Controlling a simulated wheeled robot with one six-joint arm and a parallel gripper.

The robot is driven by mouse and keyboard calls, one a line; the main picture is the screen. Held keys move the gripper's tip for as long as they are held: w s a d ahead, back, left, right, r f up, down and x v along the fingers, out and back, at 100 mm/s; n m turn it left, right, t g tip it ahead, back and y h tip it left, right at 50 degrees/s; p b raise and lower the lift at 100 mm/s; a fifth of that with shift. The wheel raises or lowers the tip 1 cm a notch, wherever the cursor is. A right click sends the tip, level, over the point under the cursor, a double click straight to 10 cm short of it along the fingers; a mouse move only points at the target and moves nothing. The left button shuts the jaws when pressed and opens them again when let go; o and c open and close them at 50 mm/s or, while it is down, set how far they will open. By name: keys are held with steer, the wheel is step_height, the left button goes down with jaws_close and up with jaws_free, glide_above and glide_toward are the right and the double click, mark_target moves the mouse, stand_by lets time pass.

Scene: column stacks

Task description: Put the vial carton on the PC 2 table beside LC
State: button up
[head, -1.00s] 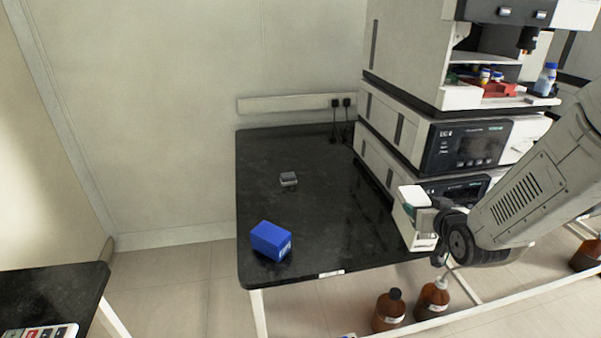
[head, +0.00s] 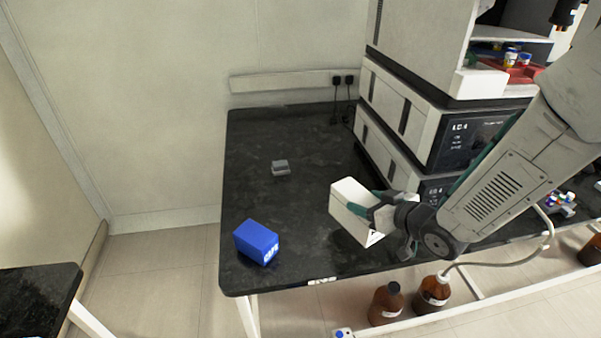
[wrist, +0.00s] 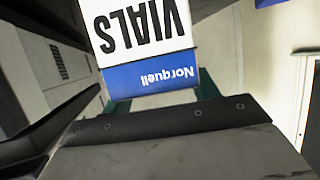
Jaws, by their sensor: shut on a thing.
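The vial carton (head: 352,208) is a white box held by my gripper (head: 385,210) in the head view. In the wrist view the carton (wrist: 140,35) shows "VIALS" on white and a blue "Norquell" band, upside down, between the green-edged fingers. My gripper is shut on it. The carton appears over the right front part of the black table (head: 300,210), left of the LC stack (head: 440,130) whose panel reads "LC 4". I cannot tell how high it is above the table top.
A blue box (head: 257,242) stands near the table's front left corner, and a small grey block (head: 280,167) lies farther back. Brown bottles (head: 387,303) stand below the front edge. The table between the blue box and grey block is clear.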

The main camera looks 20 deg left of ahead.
steer(key=s+a+f, duration=0.1)
steer(key=a+f, duration=0.1)
steer(key=a, duration=0.5)
steer(key=s+a+f, duration=0.2)
steer(key=a, duration=0.5)
steer(key=shift+s+a+f, duration=0.15)
steer(key=shift+a+f, duration=0.15)
steer(key=shift+f, duration=0.1)
steer(key=shift+f, duration=0.1)
steer(key=o, duration=1.8)
steer(key=shift+c, duration=0.2)
steer(key=v, duration=1.2)
